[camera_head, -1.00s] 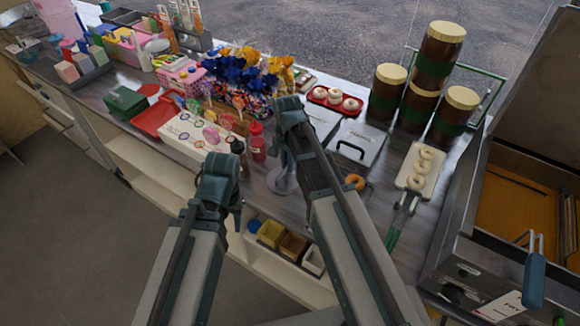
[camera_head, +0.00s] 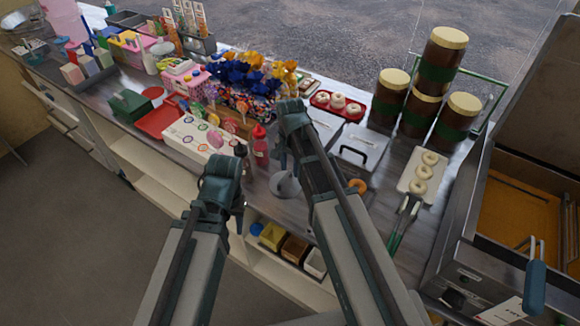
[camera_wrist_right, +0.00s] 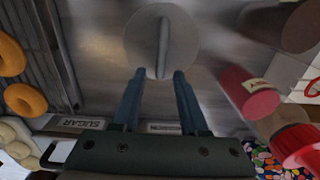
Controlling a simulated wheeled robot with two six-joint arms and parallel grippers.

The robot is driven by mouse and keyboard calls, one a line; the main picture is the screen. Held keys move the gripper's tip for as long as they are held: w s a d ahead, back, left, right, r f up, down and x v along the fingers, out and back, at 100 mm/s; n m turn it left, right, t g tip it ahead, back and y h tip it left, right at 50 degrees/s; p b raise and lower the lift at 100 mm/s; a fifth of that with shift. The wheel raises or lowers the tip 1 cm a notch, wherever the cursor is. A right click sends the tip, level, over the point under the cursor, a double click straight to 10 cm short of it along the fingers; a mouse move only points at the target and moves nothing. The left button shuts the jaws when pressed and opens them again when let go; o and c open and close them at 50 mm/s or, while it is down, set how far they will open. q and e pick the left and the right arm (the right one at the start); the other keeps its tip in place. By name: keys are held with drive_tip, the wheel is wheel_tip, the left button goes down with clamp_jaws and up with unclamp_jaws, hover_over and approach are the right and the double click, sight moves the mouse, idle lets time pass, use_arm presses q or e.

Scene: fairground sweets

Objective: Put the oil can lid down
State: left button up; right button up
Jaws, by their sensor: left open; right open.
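The oil can lid (camera_head: 286,187) is a round grey disc with a bar handle across it. It appears to lie flat on the metal counter, below the right gripper in the head view. In the right wrist view the lid (camera_wrist_right: 182,48) is just beyond the fingertips. My right gripper (camera_wrist_right: 157,74) is open and empty, its two fingers apart at the lid's near edge. In the head view the right gripper (camera_head: 283,158) is partly hidden by its own arm. My left gripper (camera_head: 238,203) is open over the counter's front edge, with nothing seen in it.
A red bottle (camera_head: 260,150) stands left of the lid. A grey lidded box (camera_head: 357,148) and a doughnut (camera_head: 357,186) are to the right. A white board of rings (camera_head: 422,172), stacked jars (camera_head: 434,85) and a fryer (camera_head: 500,235) lie further right.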

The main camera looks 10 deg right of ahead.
wheel_tip(320, 180, up, 12)
drive_tip(key=p, duration=1.1)
drive_tip(key=s+a+n, duration=0.4)
drive_tip(key=s+n, duration=0.2)
drive_tip(key=s, duration=0.2)
drive_tip(key=s+a+n+h, duration=0.1)
drive_tip(key=s+a+n, duration=0.2)
drive_tip(key=s+n, duration=0.4)
drive_tip(key=shift+s+a+f, duration=0.2)
drive_tip(key=shift+s+a, duration=0.2)
drive_tip(key=shift+s, duration=0.55)
wheel_tip(320, 180, down, 2)
drive_tip(key=shift+f+b, duration=0.2)
drive_tip(key=shift+b, duration=1.05)
